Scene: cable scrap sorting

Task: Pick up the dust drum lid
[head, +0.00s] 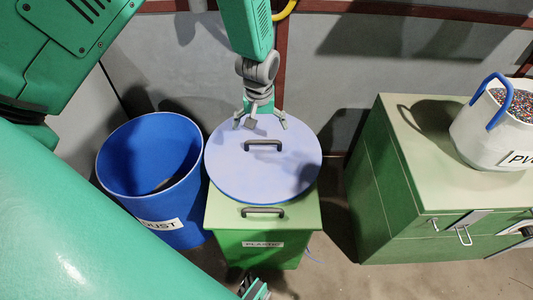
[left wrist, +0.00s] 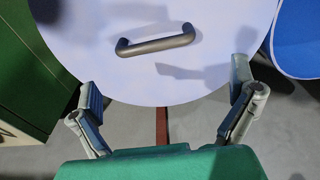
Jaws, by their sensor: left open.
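The dust drum lid (head: 230,175) is a pale lilac-blue disc with a dark bar handle (head: 263,145). It lies flat on top of the green bin labelled PLASTIC (head: 262,245). My left gripper (head: 260,121) is open and empty over the lid's far part, just behind the handle. In the left wrist view the lid (left wrist: 100,75) and its handle (left wrist: 155,42) lie ahead of the spread fingers (left wrist: 165,105), with nothing between them. The blue dust drum (head: 150,155) stands open on the left. A small part, perhaps of my right gripper (head: 253,289), shows at the bottom edge.
A green cabinet (head: 405,190) stands to the right, with a white bucket of coloured granules (head: 490,130) on top. A grey wall (head: 340,65) closes off the back. The floor (head: 390,285) at the front right is bare. The PLASTIC bin has its own handle (head: 262,211) near its front edge.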

